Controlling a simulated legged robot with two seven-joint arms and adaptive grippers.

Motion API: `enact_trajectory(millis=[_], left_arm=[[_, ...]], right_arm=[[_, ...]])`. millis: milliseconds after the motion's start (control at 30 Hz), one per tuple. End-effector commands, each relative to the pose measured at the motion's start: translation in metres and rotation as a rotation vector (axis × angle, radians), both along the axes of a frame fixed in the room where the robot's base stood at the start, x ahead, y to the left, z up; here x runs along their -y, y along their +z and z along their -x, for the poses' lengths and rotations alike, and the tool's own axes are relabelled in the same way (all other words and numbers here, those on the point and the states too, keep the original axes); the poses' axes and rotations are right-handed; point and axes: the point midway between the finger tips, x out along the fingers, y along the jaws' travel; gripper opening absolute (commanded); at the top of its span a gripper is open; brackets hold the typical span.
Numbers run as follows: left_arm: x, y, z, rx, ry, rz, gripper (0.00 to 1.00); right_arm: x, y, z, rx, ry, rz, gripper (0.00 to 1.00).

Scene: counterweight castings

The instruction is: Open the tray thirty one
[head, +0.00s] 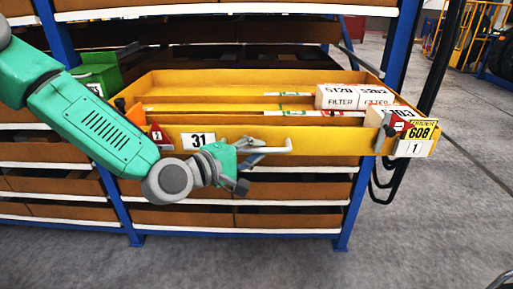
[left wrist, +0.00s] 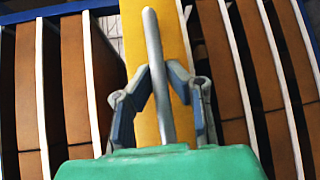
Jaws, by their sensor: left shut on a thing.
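The yellow tray (head: 330,142) labelled 31 stands out from the blue rack in the head view, with its inside showing. Its front also shows in the left wrist view (left wrist: 172,40). A pale bar handle (head: 278,148) runs along the tray's front, and it shows in the left wrist view (left wrist: 152,50). My left gripper (head: 252,160) is at the left part of the handle, its fingers (left wrist: 158,88) closed on either side of the bar. The gripper's palm side hides part of the handle. My right gripper is not in view.
White filter boxes (head: 345,97) sit in the tray at the right. A green bin (head: 98,72) is at the left. Brown shelf boxes (head: 290,190) fill the blue rack (head: 345,215) below the tray. Dark cables (head: 440,70) hang at the right. The grey floor (head: 430,230) is clear.

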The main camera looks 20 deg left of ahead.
Motion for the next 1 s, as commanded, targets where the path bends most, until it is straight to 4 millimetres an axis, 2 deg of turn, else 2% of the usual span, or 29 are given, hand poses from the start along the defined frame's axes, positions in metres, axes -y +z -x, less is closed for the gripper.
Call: enact_trajectory(millis=[33,267,300,333,700,1000], left_arm=[[-0.002,-0.005,0.001,-0.012,0.003,-0.004,0.0],[-0.002,-0.005,0.001,-0.011,0.004,-0.004,0.0],[-0.002,-0.005,0.0,-0.011,0.004,-0.004,0.24],[-0.002,-0.005,0.0,-0.01,0.003,-0.003,0.33],[-0.004,0.0,0.004,-0.003,0.003,0.0,0.33],[-0.028,0.005,0.043,-0.005,0.005,0.003,0.33]], right_arm=[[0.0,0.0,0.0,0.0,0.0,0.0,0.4],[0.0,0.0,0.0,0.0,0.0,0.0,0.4],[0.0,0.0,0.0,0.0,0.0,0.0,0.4],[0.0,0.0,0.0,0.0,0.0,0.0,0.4],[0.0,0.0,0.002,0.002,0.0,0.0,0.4],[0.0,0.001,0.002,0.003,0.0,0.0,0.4]])
